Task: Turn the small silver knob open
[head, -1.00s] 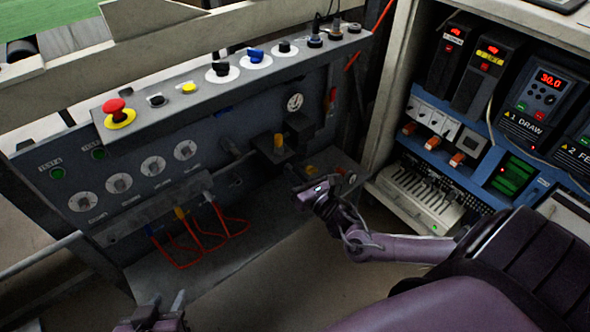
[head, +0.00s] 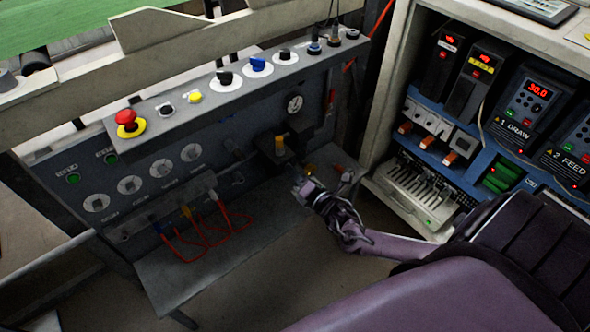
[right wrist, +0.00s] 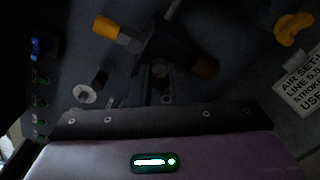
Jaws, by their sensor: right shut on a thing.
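My right gripper (head: 303,186) reaches in from the right in the head view, low at the right end of the dark control panel (head: 215,142). In the right wrist view its jaws (right wrist: 160,82) are shut on a small greyish piece, which I take to be the small silver knob (right wrist: 160,68). That view is dark, and the knob's turn position cannot be read. In the head view the gripper hides the knob. A yellow-handled valve (head: 279,145) is just above the gripper; its yellow handle also shows in the right wrist view (right wrist: 118,34). My left gripper is out of view.
Red hoses (head: 205,235) loop in front of the panel at left. A red emergency button (head: 127,118) and several switches line the top ledge. An electrical cabinet (head: 385,110) stands at right.

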